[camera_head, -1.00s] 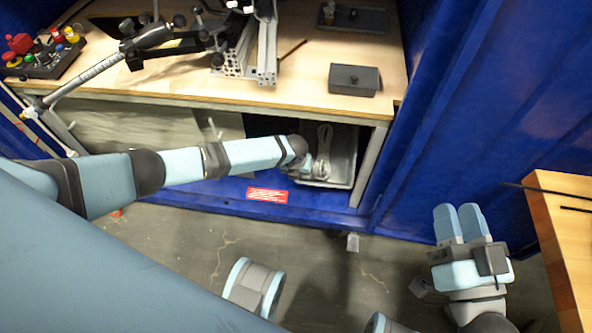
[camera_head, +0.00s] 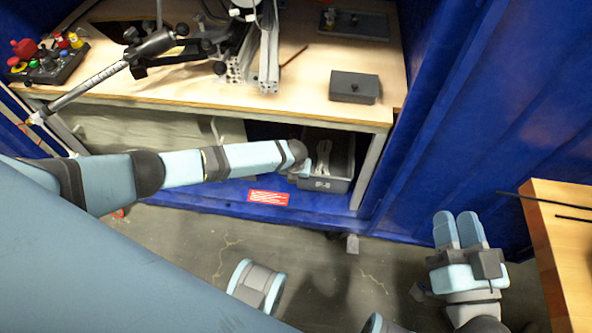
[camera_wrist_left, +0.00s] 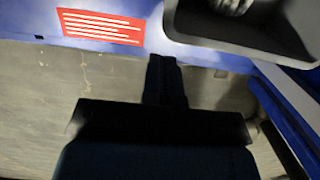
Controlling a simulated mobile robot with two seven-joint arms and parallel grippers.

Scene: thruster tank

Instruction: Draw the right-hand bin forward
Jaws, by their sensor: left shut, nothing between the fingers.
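The right-hand bin (camera_head: 340,186) is a grey open box under the right end of the workbench, holding a pale looped cable (camera_head: 323,157). Its front wall shows in the head view. In the wrist view its rim (camera_wrist_left: 215,45) is at the upper right. My left gripper (camera_head: 300,170) is at the bin's front left corner, its fingers together (camera_wrist_left: 164,80) with nothing between them. Whether it touches the bin is hard to tell. My right gripper (camera_head: 459,230) is away from the bin, at the lower right, with its fingers side by side and empty.
The workbench (camera_head: 230,95) covers the bin's back, and its leg (camera_head: 371,170) stands close at the bin's right. A blue wall (camera_head: 470,110) is further right. A wooden table (camera_head: 560,240) is beside my right gripper. Grey floor (camera_head: 210,235) is open in front.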

